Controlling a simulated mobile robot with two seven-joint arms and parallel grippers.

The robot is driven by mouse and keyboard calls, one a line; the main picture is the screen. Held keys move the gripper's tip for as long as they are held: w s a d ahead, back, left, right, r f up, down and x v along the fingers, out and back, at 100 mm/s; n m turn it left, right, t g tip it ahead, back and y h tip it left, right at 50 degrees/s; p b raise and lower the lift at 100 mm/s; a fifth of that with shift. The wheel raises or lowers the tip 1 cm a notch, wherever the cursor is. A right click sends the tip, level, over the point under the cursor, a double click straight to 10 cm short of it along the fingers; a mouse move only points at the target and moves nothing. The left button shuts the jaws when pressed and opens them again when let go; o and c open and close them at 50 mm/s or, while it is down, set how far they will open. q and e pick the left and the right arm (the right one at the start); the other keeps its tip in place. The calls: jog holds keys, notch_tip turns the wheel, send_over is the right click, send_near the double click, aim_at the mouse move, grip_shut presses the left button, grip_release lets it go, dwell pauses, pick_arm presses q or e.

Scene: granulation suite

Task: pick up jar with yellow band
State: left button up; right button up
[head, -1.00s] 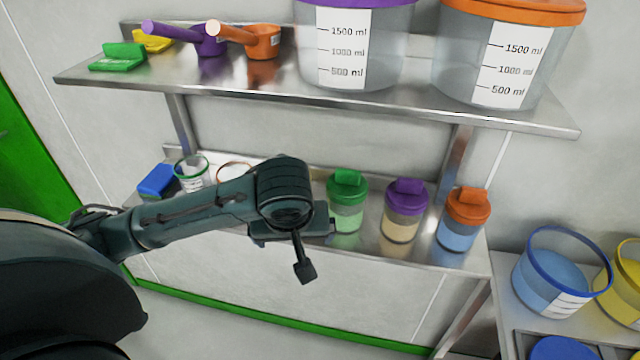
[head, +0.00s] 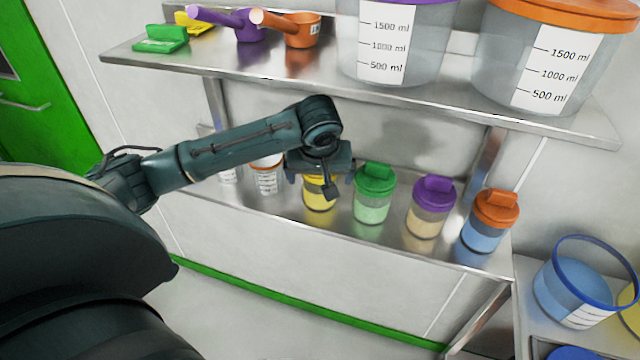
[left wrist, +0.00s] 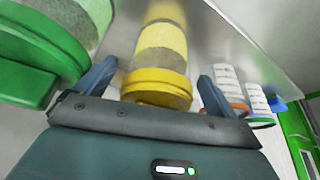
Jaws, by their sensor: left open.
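The jar with the yellow band (head: 319,194) stands on the lower steel shelf (head: 289,207), left of a green-lidded jar (head: 373,195). My left gripper (head: 320,178) is over it and hides its top in the head view. In the left wrist view the yellow-banded jar (left wrist: 160,75) shows between the two open fingers of my left gripper (left wrist: 154,88). Clear gaps show on both sides of it, and the fingers are not closed on it. My right gripper is in neither view.
The green-lidded jar (left wrist: 50,50) is close beside one finger. Purple-lidded (head: 430,205) and orange-lidded (head: 490,220) jars stand further right. A white-labelled cup (head: 267,178) stands left. The upper shelf (head: 300,70) holds scoops and big tubs above my wrist.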

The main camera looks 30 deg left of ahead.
pick_arm(q)
jog(key=shift+f, duration=0.4)
jog(key=shift+c, duration=0.3)
jog(key=c, duration=1)
jog(key=shift+c, duration=0.5)
jog(key=shift+r, duration=0.15)
